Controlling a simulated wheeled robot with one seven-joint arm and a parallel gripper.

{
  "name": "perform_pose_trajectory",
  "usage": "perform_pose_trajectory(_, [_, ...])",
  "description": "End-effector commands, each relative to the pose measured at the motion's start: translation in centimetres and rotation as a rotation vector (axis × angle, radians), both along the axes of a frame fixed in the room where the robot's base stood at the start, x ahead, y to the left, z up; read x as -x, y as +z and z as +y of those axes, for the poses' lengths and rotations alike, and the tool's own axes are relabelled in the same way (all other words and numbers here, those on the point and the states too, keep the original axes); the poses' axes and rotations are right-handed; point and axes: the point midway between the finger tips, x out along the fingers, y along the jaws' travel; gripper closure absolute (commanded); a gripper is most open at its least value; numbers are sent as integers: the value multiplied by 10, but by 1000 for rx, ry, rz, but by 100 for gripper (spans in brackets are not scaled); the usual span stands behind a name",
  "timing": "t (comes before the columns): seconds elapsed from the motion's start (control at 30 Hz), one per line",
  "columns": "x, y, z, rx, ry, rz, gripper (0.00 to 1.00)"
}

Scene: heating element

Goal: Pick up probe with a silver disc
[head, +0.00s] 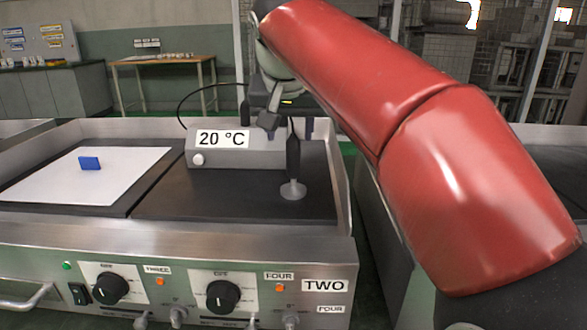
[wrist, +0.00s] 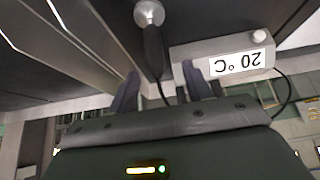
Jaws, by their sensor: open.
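The probe (head: 293,158) stands upright on the dark hot plate at the right of the griddle, with its silver disc (head: 293,190) flat on the plate and a thin black cable at its top. In the wrist view its black handle (wrist: 152,45) runs between my two fingers, with the silver disc (wrist: 148,13) beyond the fingertips. My gripper (wrist: 160,68) is open and empty. In the head view my gripper (head: 288,124) is near the top of the probe, partly hidden by my arm. I cannot tell whether a finger touches it.
A grey box reading "20 °C" (head: 222,139) stands close to the left of the probe. A white sheet (head: 60,180) with a blue block (head: 89,163) lies on the left plate. Metal rims border the griddle, and knobs line its front.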

Motion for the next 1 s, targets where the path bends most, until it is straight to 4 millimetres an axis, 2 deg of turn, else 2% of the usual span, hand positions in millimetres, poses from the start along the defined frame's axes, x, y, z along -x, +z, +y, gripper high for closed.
perform_pose_trajectory(0.4, [-30,-49,-7,1,0,2,50])
perform_pose_trajectory(0.53, [-36,-56,-7,1,1,0,50])
perform_pose_trajectory(0.77, [-36,-57,-7,1,1,-1,50])
perform_pose_trajectory(1.0, [-36,-57,-7,1,1,-1,80])
